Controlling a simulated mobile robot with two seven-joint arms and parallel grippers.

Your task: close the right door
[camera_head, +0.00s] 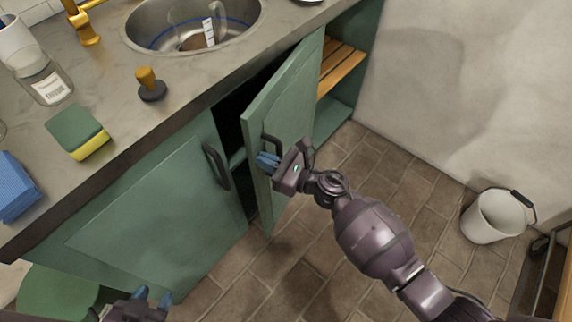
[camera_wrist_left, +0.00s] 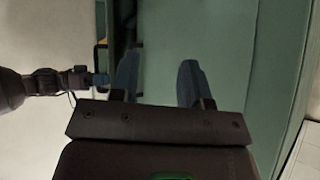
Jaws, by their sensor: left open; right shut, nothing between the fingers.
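The right door (camera_head: 285,105) of the green cabinet stands part open, with the dark inside showing at its left and a wooden slatted shelf (camera_head: 340,66) showing at its right. My right gripper (camera_head: 267,160) is shut and empty, its blue fingertips at the door's black handle (camera_head: 271,142); I cannot tell whether they touch it. The right gripper also shows at the left of the left wrist view (camera_wrist_left: 88,80), by the handle. My left gripper (camera_head: 153,297) is open and empty, low in front of the closed left door (camera_head: 150,215). Its fingers (camera_wrist_left: 157,80) face green panels.
The left door has a black handle (camera_head: 216,166). The grey counter (camera_head: 190,85) above holds a sink (camera_head: 180,42), a sponge (camera_head: 78,131), a jar (camera_head: 42,77) and a stamp-like tool (camera_head: 150,84). A white bucket (camera_head: 492,216) stands on the tiled floor at right.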

